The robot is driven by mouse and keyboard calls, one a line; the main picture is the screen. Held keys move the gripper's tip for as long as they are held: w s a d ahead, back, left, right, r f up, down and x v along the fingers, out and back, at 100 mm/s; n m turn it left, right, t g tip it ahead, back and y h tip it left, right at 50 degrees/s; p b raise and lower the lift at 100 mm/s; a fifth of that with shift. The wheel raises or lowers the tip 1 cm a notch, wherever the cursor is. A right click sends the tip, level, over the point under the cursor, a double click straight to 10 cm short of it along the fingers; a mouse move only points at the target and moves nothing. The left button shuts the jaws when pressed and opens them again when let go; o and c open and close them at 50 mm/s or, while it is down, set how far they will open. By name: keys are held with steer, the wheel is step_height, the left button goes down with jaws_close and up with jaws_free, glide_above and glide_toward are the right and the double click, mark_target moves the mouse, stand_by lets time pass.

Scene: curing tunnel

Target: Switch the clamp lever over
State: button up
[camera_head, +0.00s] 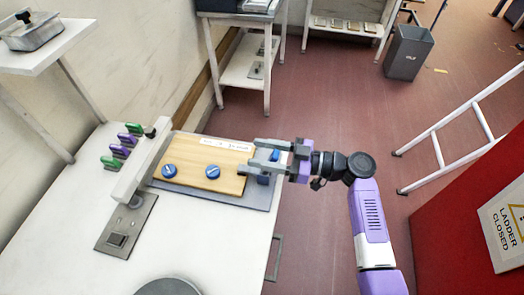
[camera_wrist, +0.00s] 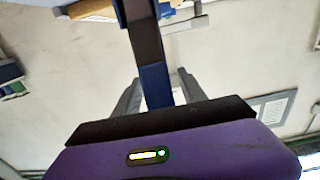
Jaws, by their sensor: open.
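My gripper (camera_head: 248,155) is open at the right end of a wooden board (camera_head: 190,183). In the wrist view, its two grey fingers (camera_wrist: 158,80) stand on either side of a long dark blue bar, which looks like the clamp lever (camera_wrist: 155,88). I cannot tell whether the fingers touch it. In the head view, a blue part (camera_head: 263,179) shows just below the fingers, at the board's right end. Most of the lever is hidden by my gripper there.
The board lies on a grey plate on a white table (camera_head: 66,235). Left of it are a white bar (camera_head: 143,165), a metal switch plate (camera_head: 125,225) and several green and purple levers (camera_head: 122,145). A ladder (camera_head: 455,135) and red panel (camera_head: 450,215) stand at right.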

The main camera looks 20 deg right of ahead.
jaws_close()
stand_by(1.4)
